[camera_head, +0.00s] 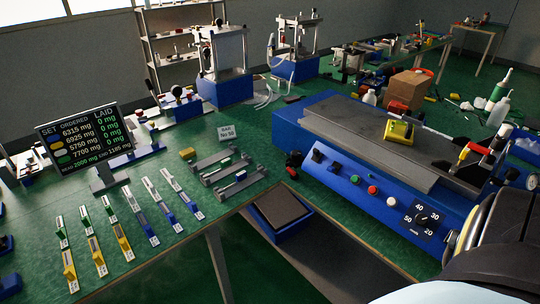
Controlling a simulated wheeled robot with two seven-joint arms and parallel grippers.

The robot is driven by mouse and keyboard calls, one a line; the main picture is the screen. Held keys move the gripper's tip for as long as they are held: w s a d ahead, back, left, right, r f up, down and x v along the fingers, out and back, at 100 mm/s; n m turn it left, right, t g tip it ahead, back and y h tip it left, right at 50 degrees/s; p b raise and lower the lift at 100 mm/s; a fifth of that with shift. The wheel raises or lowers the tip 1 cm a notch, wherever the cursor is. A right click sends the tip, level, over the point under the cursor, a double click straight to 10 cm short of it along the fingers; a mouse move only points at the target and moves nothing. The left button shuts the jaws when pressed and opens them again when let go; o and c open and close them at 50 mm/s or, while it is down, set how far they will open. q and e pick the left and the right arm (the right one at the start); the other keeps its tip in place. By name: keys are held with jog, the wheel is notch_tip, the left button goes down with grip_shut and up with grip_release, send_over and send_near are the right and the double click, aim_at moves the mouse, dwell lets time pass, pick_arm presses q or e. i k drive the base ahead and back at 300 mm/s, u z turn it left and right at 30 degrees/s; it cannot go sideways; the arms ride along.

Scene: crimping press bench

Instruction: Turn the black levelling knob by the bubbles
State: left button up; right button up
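A blue machine (360,185) with a grey top plate (345,125) stands on the right of the green bench. A yellow block (398,131) sits on the plate; it may hold the bubbles, but they are too small to make out. A black knob (293,159) with some red sticks out at the machine's left corner. Black controls (318,156) and a dial knob (422,218) marked 20 to 50 are on its sloping front. I cannot tell which of these is the levelling knob. Neither gripper is in view; a dark rounded part, likely my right arm, fills the lower right corner.
A display screen (80,140) stands at the left, with several coloured strips (98,255) before it. Grey rails (225,172) lie mid-bench. A dark-topped blue box (282,207) sits below the bench edge. Bottles (498,108) and a red-handled lever (475,150) stand at the right.

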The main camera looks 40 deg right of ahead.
aim_at(296, 154)
jog(key=i, duration=0.85)
jog(key=z, duration=0.5)
